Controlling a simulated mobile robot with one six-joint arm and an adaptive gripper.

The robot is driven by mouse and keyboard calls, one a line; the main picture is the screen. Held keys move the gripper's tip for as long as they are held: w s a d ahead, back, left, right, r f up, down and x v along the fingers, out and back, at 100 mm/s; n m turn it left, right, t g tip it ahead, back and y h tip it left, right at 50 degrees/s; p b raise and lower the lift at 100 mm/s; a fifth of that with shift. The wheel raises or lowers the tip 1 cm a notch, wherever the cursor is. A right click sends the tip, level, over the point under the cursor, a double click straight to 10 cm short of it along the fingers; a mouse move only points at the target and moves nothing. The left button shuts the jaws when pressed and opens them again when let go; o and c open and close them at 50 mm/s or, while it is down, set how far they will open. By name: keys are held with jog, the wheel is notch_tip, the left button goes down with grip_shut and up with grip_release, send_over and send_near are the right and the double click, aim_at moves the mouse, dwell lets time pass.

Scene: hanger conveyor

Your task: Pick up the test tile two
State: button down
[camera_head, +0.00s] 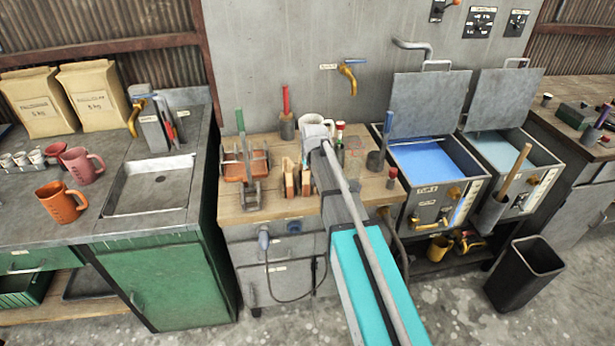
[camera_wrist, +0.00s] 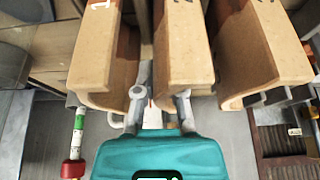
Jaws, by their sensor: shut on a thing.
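Three tan tiles with curled lower ends stand side by side in the wrist view. The middle one is test tile two (camera_wrist: 183,45), with part of a dark mark like a 2 at the top edge. My gripper (camera_wrist: 162,92) is shut on it, one finger on each side near its lower end. The left tile (camera_wrist: 100,45) has a white mark like a 1. The right tile (camera_wrist: 265,45) stands close by. In the head view, tan tiles (camera_head: 289,178) show on the wooden bench, but my arm hides the gripper and part of this group.
Open vats, one with blue liquid (camera_head: 425,160), stand to the right. A sink (camera_head: 155,190) is to the left.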

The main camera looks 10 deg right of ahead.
jog(key=shift+r, duration=0.1)
dwell(0.4)
notch_tip(320, 180, up, 10)
jog(key=p, duration=1)
dwell(0.6)
jog(key=shift+f, duration=0.3)
jog(key=shift+s, duration=0.1)
